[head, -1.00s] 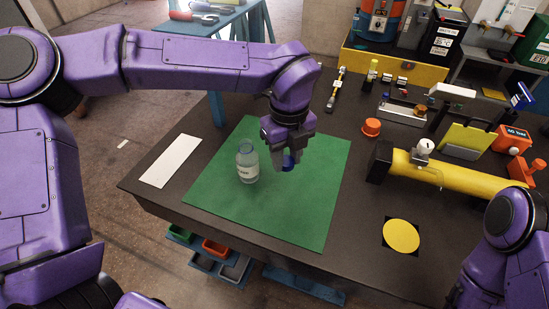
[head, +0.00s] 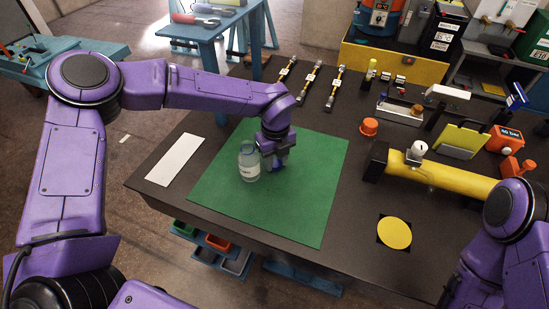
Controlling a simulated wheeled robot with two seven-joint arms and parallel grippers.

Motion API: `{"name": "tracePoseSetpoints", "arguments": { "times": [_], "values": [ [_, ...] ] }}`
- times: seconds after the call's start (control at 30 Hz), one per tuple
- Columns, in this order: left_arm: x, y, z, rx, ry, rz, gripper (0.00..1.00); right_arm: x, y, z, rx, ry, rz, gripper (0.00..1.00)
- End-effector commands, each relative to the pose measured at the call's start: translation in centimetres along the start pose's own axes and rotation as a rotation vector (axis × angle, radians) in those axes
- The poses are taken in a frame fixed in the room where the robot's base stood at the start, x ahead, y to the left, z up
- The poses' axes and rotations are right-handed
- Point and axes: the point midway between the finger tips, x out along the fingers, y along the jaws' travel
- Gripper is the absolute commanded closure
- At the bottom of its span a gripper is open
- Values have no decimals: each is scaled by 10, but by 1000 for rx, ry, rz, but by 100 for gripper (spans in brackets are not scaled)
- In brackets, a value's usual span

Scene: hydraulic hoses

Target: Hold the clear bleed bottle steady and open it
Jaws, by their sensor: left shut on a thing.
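The clear bleed bottle (head: 249,163) with a white label stands upright on the green mat (head: 225,205). Its neck looks bare, with no cap on it. My left gripper (head: 279,168) points down just right of the bottle, low over the mat. It is shut on a small blue cap (head: 281,163), mostly hidden by the fingers. Whether the cap touches the mat, or the fingers touch the bottle, I cannot tell. My right arm shows at the right edge, but its gripper is out of view.
A white strip (head: 175,160) lies left of the mat. A yellow cylinder (head: 440,175), an orange cap (head: 369,127) and a yellow disc (head: 394,233) are on the right. Several hoses (head: 310,83) lie at the back. The mat's front is clear.

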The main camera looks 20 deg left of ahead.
Motion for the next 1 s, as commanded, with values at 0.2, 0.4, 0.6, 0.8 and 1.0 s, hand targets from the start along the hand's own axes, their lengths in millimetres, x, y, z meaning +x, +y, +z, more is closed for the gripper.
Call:
{"name": "tracePoseSetpoints", "arguments": {
  "times": [0.2, 0.4, 0.6, 0.8, 1.0],
  "values": [
    [3, 0, 0, 0, 0, 0, 54, 2, 0, 1, 0, 0, 0, 6],
    [1, 0, 0, 0, 0, 0, 54, 0, 0, 0, 0, 0, 0, 6],
    [-29, -1, 1, -1, -3, -4, 54, 6, -1, 2, 0, 0, 0, 6],
    [-82, -1, 0, -1, -3, -3, 54, 13, -1, 6, 0, 0, 0, 6],
    [-115, 0, 0, 0, -1, -1, 54, 16, -1, 6, 0, 0, 0, 6]
  ]
}}
